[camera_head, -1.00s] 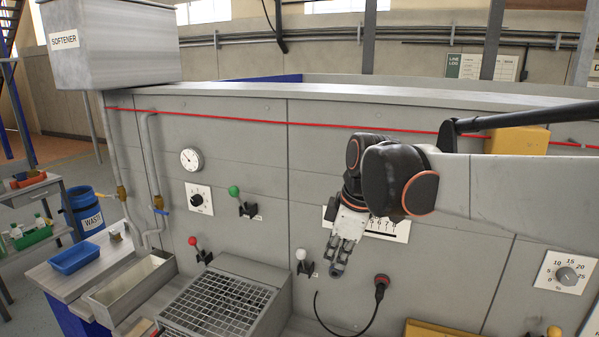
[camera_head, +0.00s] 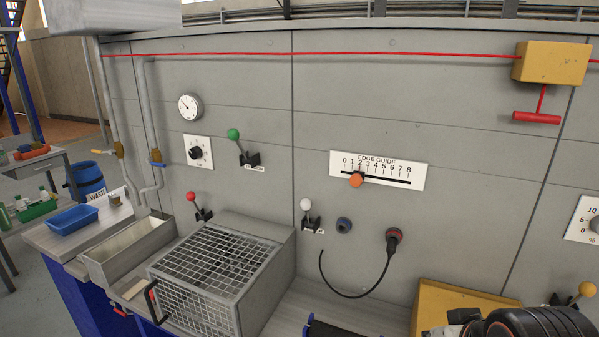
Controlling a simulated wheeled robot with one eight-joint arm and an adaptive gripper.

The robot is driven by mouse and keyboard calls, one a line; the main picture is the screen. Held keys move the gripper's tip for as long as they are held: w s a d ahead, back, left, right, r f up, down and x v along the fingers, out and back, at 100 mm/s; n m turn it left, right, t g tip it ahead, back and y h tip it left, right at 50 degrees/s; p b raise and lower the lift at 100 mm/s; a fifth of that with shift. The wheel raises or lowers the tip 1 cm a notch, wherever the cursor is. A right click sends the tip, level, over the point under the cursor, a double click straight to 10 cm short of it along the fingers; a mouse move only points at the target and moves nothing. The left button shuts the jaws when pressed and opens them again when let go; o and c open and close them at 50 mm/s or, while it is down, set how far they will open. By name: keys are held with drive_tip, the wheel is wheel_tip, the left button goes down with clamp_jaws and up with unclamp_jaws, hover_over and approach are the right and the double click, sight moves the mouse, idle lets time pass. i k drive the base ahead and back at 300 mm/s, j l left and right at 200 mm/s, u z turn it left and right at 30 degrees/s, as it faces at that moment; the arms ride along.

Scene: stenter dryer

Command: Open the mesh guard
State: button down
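The mesh guard (camera_head: 213,266) is a metal wire grid lying sloped over a grey box at the lower left of centre. It looks shut, flat against the box frame. A handle with a red grip and dark ends (camera_head: 152,301) is at its front left edge. My gripper (camera_head: 456,322) is only partly in view at the bottom right, beside my black arm. Its fingertips are cut off by the frame's lower edge. It is well to the right of the guard and apart from it.
A grey trough (camera_head: 125,253) and a blue tray (camera_head: 73,219) lie left of the guard. Red (camera_head: 192,197), green (camera_head: 233,134) and white (camera_head: 306,204) knobbed levers stick out of the panel. A black cable (camera_head: 352,296) hangs right of the guard. A yellow box (camera_head: 455,297) stands near my arm.

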sight(150, 270)
drive_tip(key=u, duration=1.4)
drive_tip(key=i+j+u, duration=0.25)
drive_tip(key=i+j, duration=0.45)
drive_tip(key=i, duration=0.15)
